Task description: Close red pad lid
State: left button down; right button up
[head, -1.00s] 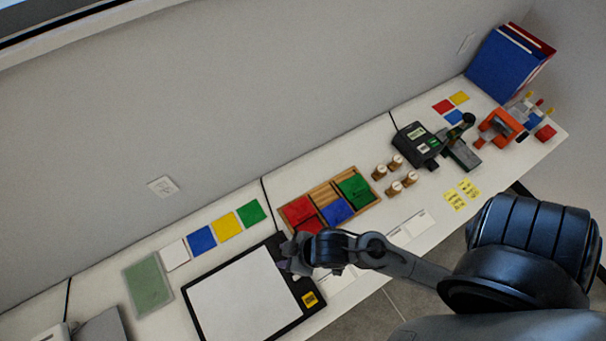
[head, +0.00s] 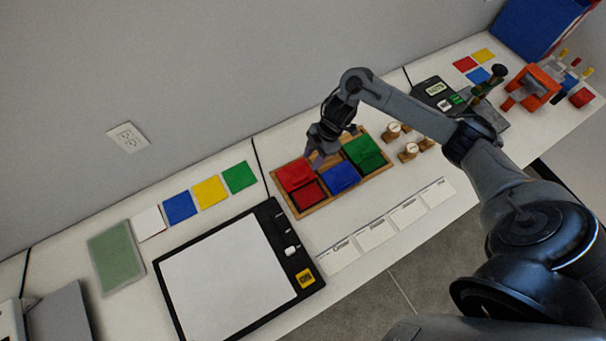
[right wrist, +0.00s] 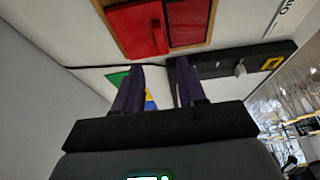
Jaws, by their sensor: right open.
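The red pad (head: 308,194) sits in a wooden tray (head: 318,210) on the white table. Its red lid (head: 295,175) is open and lies on the far side of the pad; the exact tilt is hard to tell. In the right wrist view the lid (right wrist: 138,28) is at the top, beside the dark-red pad (right wrist: 188,22). My right gripper (head: 318,160) is above the tray's back edge, close to the lid's right side. In the wrist view its fingers (right wrist: 160,66) are apart with nothing between them. Contact with the lid cannot be made out. My left gripper is not in view.
A blue pad (head: 341,177) and a green pad (head: 366,153) share the tray. Wooden stamps (head: 408,151) stand to its right. White cards (head: 374,234) lie in front, and a black-framed board (head: 228,275) lies to the left. The wall is close behind.

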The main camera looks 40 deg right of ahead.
aim_at(301, 178)
jog(key=b+x, duration=0.1)
jog(key=x, duration=0.9)
jog(key=shift+a+f, duration=0.15)
jog(key=shift+a, duration=0.05)
grip_shut()
